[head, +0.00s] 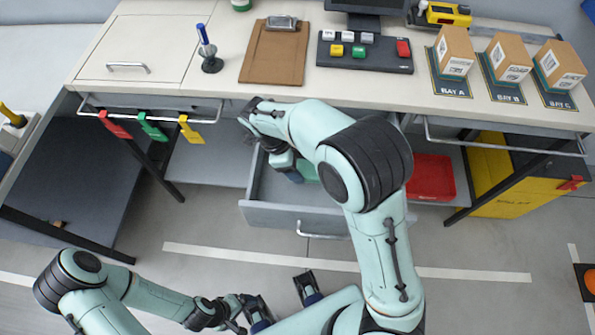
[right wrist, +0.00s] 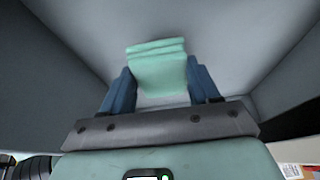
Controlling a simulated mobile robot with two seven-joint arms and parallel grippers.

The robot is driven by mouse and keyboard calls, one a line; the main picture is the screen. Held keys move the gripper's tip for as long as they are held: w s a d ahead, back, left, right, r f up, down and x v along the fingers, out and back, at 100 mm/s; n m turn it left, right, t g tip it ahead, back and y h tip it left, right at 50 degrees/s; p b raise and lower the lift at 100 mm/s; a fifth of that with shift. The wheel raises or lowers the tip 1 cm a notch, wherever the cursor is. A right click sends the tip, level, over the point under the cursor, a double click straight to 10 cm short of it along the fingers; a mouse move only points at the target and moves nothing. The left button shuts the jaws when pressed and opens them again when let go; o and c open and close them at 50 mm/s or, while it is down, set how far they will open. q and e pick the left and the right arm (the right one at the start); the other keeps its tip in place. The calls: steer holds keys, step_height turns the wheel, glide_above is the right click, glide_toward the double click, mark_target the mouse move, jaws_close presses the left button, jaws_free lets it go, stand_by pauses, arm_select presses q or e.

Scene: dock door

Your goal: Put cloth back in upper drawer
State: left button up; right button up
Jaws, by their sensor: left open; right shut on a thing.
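A drawer (head: 285,215) under the workbench is pulled open, with a bar handle on its front. My right gripper (right wrist: 162,88) reaches down into it and is shut on a mint-green folded cloth (right wrist: 157,66). In the right wrist view the cloth sits between the two blue fingers, with grey drawer walls around it. In the head view only a bit of the cloth (head: 306,171) shows beside my right arm, which hides much of the drawer. Whether the cloth touches the drawer floor is unclear. My left gripper (head: 282,297) is open and empty above the floor at the bottom.
The bench top (head: 215,75) holds a clipboard (head: 275,55), a button panel (head: 365,52) and boxes (head: 455,52) on bay mats. Coloured tags (head: 152,127) hang from a rail at left. A red bin (head: 432,177) stands right of the drawer. Floor before the drawer is clear.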

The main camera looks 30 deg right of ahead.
steer(key=shift+f, duration=2)
steer(key=shift+f+b, duration=0.15)
steer(key=shift+b, duration=0.15)
steer(key=o, duration=1)
